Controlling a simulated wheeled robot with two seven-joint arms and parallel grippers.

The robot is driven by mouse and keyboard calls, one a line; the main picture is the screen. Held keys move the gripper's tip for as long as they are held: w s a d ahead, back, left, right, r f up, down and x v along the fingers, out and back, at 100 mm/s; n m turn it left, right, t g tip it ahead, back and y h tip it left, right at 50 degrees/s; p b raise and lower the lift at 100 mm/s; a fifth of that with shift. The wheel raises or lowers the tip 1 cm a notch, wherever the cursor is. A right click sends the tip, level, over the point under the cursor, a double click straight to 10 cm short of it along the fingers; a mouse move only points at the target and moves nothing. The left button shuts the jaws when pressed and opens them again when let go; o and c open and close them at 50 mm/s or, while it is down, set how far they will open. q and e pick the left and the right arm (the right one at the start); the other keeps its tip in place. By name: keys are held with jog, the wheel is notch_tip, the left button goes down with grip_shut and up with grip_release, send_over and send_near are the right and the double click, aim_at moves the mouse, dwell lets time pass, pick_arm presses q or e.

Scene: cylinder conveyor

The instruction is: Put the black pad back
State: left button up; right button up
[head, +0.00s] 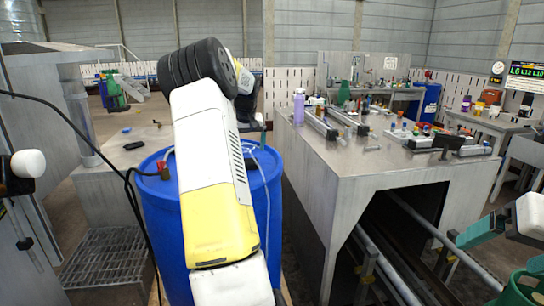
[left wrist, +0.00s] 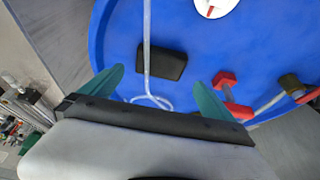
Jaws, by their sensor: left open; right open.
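The black pad (left wrist: 162,65) lies flat on the blue drum's lid in the left wrist view, with a pale hose running along its left part. My left gripper (left wrist: 157,90) is open above the lid. Its two teal fingers are apart, one to each side of the pad and slightly nearer the camera, with nothing between them. My right gripper (head: 497,251) is at the lower right edge of the head view, open and empty.
The blue drum (head: 160,220) stands between a grey bench (head: 100,185) on the left and a steel workbench (head: 330,170) with a purple bottle (head: 299,106) and small parts. Red fittings (left wrist: 225,79) and a brown cap (left wrist: 289,82) lie right of the left gripper.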

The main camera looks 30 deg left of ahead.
pick_arm(q)
jog(key=s+d+r+m, duration=0.2)
jog(key=s+d+r, duration=0.2)
jog(key=d, duration=0.4)
jog(key=s+d+r+m+t+h, duration=0.1)
jog(key=s+d+r, duration=0.3)
jog(key=d, duration=0.4)
jog(key=s+d+r+m, duration=0.2)
jog(key=s+d+r, duration=0.15)
jog(key=d, duration=0.55)
jog(key=s+d+f+m+h, duration=0.1)
jog(key=s+d+f+h, duration=0.1)
jog(key=s+d, duration=0.5)
jog(key=s+d+f+m+t+h, duration=0.1)
jog(key=s+d+f+m+h, duration=0.1)
jog(key=s+d, duration=0.5)
jog(key=s+f, duration=0.1)
jog(key=s, duration=0.4)
jog(key=shift+s+d+f+m+t, duration=0.15)
jog(key=shift+s+d+m+t, duration=0.1)
jog(key=shift+m+t, duration=0.05)
